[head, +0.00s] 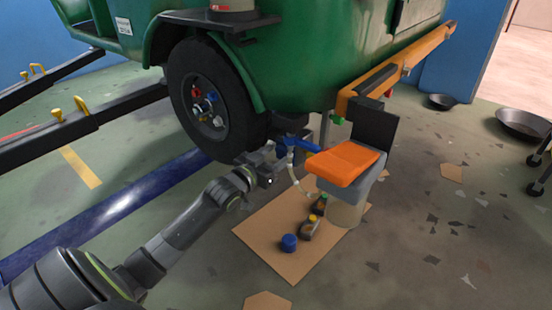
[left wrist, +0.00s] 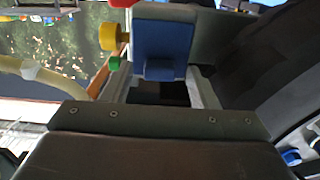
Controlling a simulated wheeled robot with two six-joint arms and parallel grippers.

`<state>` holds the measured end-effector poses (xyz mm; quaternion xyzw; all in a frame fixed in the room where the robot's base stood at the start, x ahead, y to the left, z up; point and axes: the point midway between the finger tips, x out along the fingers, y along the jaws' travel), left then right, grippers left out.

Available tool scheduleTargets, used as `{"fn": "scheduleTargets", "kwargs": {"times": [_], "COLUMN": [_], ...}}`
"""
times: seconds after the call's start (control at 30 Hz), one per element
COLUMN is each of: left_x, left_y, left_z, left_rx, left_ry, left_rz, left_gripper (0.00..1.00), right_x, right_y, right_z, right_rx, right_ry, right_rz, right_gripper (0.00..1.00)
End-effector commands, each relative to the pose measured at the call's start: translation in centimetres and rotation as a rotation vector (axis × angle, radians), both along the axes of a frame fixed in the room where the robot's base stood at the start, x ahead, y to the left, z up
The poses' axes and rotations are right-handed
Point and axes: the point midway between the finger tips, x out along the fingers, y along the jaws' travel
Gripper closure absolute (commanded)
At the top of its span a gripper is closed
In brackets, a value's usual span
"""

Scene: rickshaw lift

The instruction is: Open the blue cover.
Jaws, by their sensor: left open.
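A blue cover (head: 300,143) shows in the head view at the underside of the green vehicle, right of the wheel. In the left wrist view the blue cover (left wrist: 175,38) is a flat panel with a small darker blue tab at its lower edge. My left gripper (head: 272,163) is open and close beside the cover at its left in the head view. In the wrist view the panel appears just beyond the open jaws; I cannot tell whether they touch it. My right gripper is out of view.
The green vehicle (head: 300,60) stands on lift arms above the floor. An orange-topped seat (head: 345,163) stands close right of the cover. A blue-capped item (head: 289,242) and small bottles stand on a cardboard sheet (head: 262,232). A pale hose (head: 296,178) hangs near my gripper.

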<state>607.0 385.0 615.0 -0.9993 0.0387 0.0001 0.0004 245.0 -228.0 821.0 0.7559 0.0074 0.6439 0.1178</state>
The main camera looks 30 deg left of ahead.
Motion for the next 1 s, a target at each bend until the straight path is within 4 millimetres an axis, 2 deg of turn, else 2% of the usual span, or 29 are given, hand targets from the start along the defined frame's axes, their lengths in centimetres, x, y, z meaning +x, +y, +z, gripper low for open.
{"fn": "scheduleTargets", "kwargs": {"times": [0.33,0.73,0.77,1.0], "left_x": [0.36,0.35,0.34,0.34], "left_y": [-0.06,-0.06,-0.06,-0.06], "left_z": [0.03,0.02,0.02,-0.02], "left_rx": [-0.001,-0.001,-0.001,-0.001], "left_ry": [0.001,0.001,0.001,-0.003], "left_rz": [-0.001,-0.001,-0.001,0.0], "left_gripper": [0.46,0.97,1.0,1.0], "right_x": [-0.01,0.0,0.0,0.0], "right_y": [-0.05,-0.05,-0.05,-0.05], "right_z": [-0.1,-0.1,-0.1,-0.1], "right_rx": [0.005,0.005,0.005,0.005], "right_ry": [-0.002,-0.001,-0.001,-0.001], "right_rz": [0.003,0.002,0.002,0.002], "right_gripper": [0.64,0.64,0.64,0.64]}}
